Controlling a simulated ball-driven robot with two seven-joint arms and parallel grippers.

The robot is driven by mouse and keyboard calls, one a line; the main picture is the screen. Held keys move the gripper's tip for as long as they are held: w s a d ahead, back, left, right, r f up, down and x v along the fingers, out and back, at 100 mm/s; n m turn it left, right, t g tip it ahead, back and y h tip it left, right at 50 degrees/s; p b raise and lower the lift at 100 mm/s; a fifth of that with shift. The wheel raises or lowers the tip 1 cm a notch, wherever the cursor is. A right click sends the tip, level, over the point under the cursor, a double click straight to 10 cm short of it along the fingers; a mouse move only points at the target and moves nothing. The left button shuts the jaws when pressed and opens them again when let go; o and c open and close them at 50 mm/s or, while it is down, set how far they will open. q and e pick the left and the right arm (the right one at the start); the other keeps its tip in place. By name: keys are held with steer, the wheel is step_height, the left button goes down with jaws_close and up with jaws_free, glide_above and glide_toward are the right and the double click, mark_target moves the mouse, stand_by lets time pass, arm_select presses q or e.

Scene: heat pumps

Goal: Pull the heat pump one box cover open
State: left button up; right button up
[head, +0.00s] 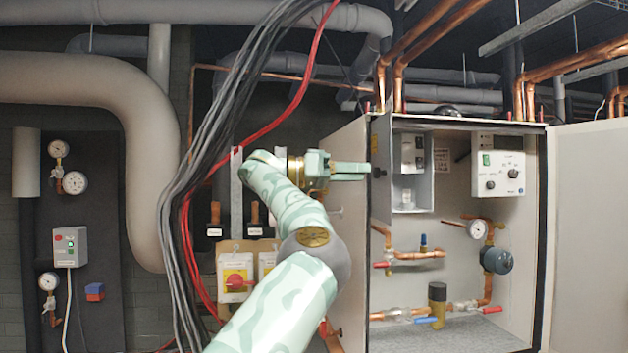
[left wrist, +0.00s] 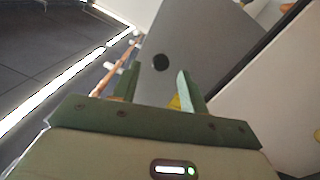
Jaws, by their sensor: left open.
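The box cover (head: 381,145) is a grey panel at the left side of a small open-fronted box (head: 413,206) inside the heat pump cabinet. It stands swung out from the box, and the fittings inside show. A black round knob (head: 377,172) is on the cover; it also shows in the left wrist view (left wrist: 160,63). My left gripper (head: 366,171) comes in from the left, with its fingers pointing at the cover close to the knob. In the left wrist view the fingers (left wrist: 159,88) are apart with nothing between them, and the knob lies beyond their tips. Contact cannot be told.
The cabinet's left door (head: 347,240) stands open beside my arm; its right door (head: 588,220) is also open. A white control panel (head: 498,173), gauge (head: 477,229) and copper pipes fill the cabinet. Cables (head: 215,130) hang left of my gripper.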

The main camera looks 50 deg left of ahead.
arm_select(q)
steer(key=b+v, duration=0.5)
steer(key=v, duration=0.8)
steer(key=shift+s+a+b, duration=0.25)
steer(key=shift+b, duration=0.05)
